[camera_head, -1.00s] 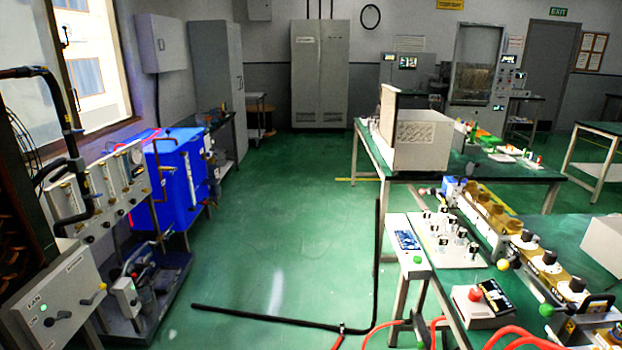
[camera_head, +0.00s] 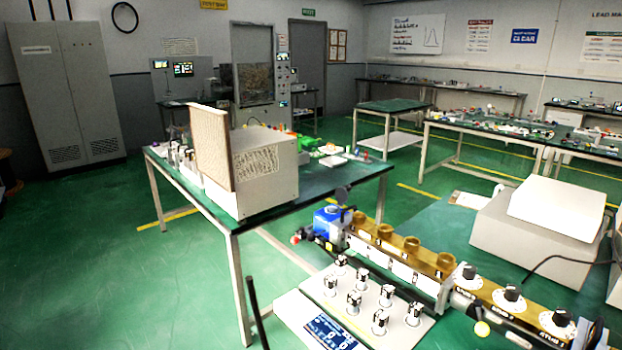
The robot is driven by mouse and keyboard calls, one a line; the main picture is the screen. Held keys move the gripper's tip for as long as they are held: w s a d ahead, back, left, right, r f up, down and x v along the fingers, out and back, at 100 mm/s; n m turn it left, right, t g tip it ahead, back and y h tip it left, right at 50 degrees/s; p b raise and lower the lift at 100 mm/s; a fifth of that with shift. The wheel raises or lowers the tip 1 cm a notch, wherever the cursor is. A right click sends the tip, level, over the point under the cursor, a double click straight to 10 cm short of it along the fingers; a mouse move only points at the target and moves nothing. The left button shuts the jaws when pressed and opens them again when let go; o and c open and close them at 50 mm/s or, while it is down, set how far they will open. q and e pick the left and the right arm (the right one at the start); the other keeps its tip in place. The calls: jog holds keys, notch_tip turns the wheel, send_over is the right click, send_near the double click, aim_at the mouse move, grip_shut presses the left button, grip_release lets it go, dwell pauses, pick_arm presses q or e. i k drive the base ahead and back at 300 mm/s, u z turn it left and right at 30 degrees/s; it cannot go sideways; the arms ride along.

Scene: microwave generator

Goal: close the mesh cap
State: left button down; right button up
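A light box (camera_head: 268,185) stands on a green-topped table across the room's middle. A beige mesh-like panel (camera_head: 211,148) stands upright at the box's left end, swung out from it; it looks like the mesh cap. A patterned mesh face (camera_head: 256,163) shows on the box's side just behind the panel. I cannot tell how the panel is hinged. Neither of my grippers shows in this view.
The green table (camera_head: 222,218) holds small parts around the box. Nearer, a waveguide bench (camera_head: 400,262) with brown blocks and knobs runs to the lower right, beside a white knob panel (camera_head: 345,312). Green floor at left is open (camera_head: 90,260).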

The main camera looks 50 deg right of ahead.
aim_at(341, 196)
jog(key=z, duration=0.05)
jog(key=i, duration=0.4)
jog(key=z, duration=0.55)
jog(key=i, duration=2.45)
jog(key=z, duration=3.15)
